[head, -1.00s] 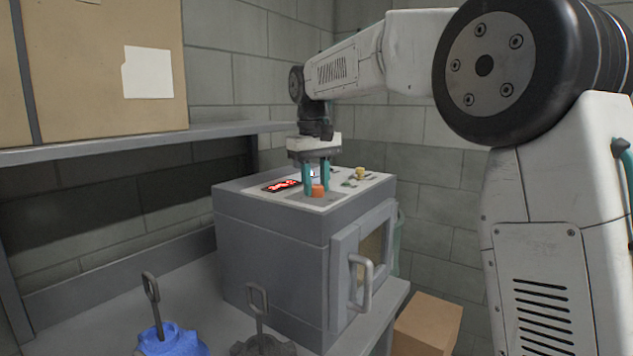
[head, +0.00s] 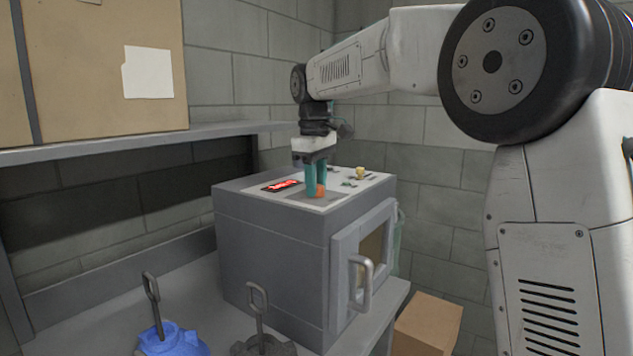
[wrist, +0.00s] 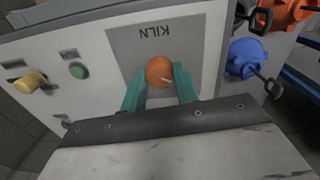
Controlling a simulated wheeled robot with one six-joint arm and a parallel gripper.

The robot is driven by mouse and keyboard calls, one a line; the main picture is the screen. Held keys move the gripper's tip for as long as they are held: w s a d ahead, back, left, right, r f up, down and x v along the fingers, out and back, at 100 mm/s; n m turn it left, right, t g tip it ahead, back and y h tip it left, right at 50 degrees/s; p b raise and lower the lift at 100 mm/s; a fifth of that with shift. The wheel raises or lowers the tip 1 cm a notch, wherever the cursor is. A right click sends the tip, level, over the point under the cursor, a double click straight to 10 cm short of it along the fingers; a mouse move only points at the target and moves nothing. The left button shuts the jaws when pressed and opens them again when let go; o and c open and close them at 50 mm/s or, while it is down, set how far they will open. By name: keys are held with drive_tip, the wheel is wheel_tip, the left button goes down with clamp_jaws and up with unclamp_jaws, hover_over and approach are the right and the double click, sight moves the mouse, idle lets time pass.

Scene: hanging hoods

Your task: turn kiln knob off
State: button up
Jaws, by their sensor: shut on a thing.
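The kiln (head: 270,235) is a grey box on a bench, with a light control panel on its top. The orange kiln knob (wrist: 159,70) sits on a grey plate marked KILN in the wrist view, with a pale pointer mark on it. In the head view the knob (head: 321,190) is partly hidden by the fingers. My gripper (head: 316,180) points down onto the panel, its teal fingers shut on the knob. In the wrist view the fingers (wrist: 160,82) lie on either side of the knob.
A red lit display (head: 281,186), a yellow knob (head: 360,173) and a green button (wrist: 78,70) share the panel. A blue item with a handle (head: 172,340) stands on the bench in front. A cardboard box (head: 427,322) is at lower right. A shelf (head: 150,139) runs at left.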

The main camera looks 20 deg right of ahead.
drive_tip(key=shift+r, duration=0.1)
drive_tip(key=o, duration=1)
wheel_tip(320, 180, up, 8)
drive_tip(key=shift+s+a+f, duration=0.1)
drive_tip(key=shift+f, duration=0.05)
